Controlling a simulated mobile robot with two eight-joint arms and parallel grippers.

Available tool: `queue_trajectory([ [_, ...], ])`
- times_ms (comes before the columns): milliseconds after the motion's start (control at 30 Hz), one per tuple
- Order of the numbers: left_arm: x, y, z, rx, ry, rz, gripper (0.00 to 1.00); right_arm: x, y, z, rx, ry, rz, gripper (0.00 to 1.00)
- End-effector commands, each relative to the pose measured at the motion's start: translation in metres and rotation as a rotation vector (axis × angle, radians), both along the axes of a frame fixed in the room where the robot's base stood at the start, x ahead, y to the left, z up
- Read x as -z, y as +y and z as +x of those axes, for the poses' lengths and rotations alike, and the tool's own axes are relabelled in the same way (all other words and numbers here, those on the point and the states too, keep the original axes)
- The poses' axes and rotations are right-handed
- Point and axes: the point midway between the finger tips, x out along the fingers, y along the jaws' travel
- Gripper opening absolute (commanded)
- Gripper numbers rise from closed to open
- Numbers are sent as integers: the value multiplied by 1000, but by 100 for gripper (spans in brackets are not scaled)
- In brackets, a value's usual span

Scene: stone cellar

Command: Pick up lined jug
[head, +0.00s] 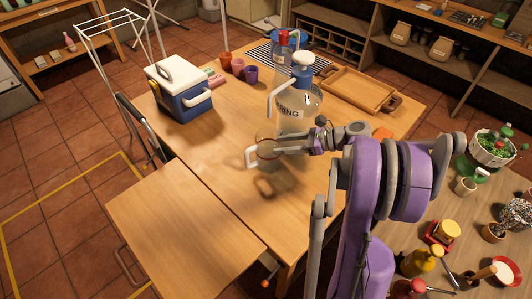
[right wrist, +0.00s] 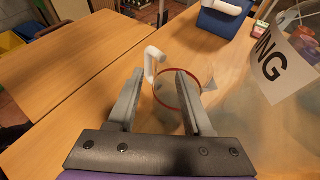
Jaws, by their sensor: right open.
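A clear jug with a thin red rim and a white handle stands on the wooden table. In the head view its white handle (head: 251,157) shows left of my right gripper (head: 272,146), and much of its body is hidden or hard to see through. In the right wrist view the jug (right wrist: 166,95) lies between and beyond the two fingers of my right gripper (right wrist: 160,72), its handle toward the top left. The fingers are apart; I cannot tell whether they touch the jug. My left gripper is not in view.
A large clear container with a lettered label (head: 290,112) stands just behind the jug. A blue and white cooler (head: 179,88), several cups (head: 238,66) and a wooden tray (head: 357,92) stand farther back. The table's front left (head: 180,215) is clear.

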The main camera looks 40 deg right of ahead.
Motion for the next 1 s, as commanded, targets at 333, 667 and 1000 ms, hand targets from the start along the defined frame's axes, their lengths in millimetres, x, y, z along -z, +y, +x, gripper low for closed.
queue_trajectory([
  [333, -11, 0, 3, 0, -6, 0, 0, 14, 28, 34, -3, -1, -1, 51],
  [667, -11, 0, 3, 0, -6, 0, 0, 17, 31, 38, 0, 0, -1, 49],
  [1000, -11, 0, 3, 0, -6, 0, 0, 17, 31, 38, 0, 1, -2, 0],
])
